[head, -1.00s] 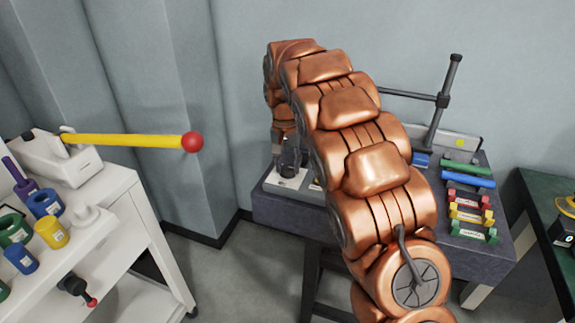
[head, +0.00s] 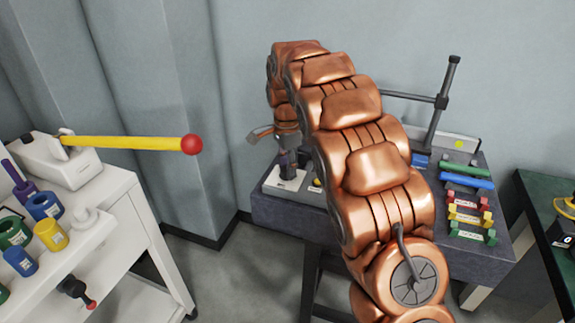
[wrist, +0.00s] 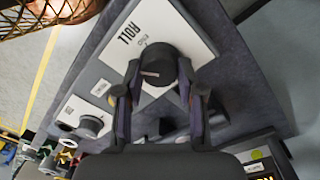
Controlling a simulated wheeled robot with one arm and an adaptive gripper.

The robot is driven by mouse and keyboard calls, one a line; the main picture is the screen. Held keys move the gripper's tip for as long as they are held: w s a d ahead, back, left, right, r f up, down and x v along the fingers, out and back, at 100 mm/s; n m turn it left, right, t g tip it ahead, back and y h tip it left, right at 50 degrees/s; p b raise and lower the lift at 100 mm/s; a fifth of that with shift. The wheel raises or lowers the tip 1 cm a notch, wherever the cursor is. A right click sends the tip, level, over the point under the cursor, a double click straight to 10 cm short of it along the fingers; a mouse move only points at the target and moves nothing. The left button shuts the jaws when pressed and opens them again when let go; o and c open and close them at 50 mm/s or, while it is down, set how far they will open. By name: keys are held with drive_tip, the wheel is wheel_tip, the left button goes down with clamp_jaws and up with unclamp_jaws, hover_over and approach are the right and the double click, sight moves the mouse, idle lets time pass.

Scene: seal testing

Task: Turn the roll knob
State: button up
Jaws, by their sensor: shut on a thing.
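The roll knob (wrist: 157,63) is a dark round knob on a white plate (wrist: 122,35) marked "ROLL" in the wrist view. My gripper (wrist: 158,72) has one finger on each side of the knob and is shut on it. In the head view my gripper (head: 287,163) points down over the white plate (head: 283,182) at the left end of the grey bench. The knob itself cannot be made out clearly there, between the fingers. My copper arm covers the middle of the bench.
Another knob (wrist: 90,124) on a white plate sits beside the roll plate. Coloured blocks (head: 468,215) and a dark post (head: 443,100) stand on the bench's right side. A white cart (head: 120,215) with coloured cylinders and a yellow rod (head: 125,142) is at the left.

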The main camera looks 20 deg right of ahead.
drive_tip(key=m, duration=0.4)
drive_tip(key=shift+s+m+p, duration=0.1)
drive_tip(key=shift+m+p, duration=0.2)
drive_tip(key=shift+p, duration=0.05)
drive_tip(key=shift+m+y+p, duration=0.3)
drive_tip(key=shift+m+p, duration=0.1)
drive_tip(key=shift+m, duration=1.5)
drive_tip(key=shift+a, duration=0.1)
drive_tip(key=o, duration=1.1)
drive_tip(key=shift+o, duration=0.2)
drive_tip(key=shift+r, duration=0.1)
wheel_tip(320, 180, up, 12)
drive_tip(key=shift+w+d, duration=0.2)
drive_tip(key=shift+w, duration=0.1)
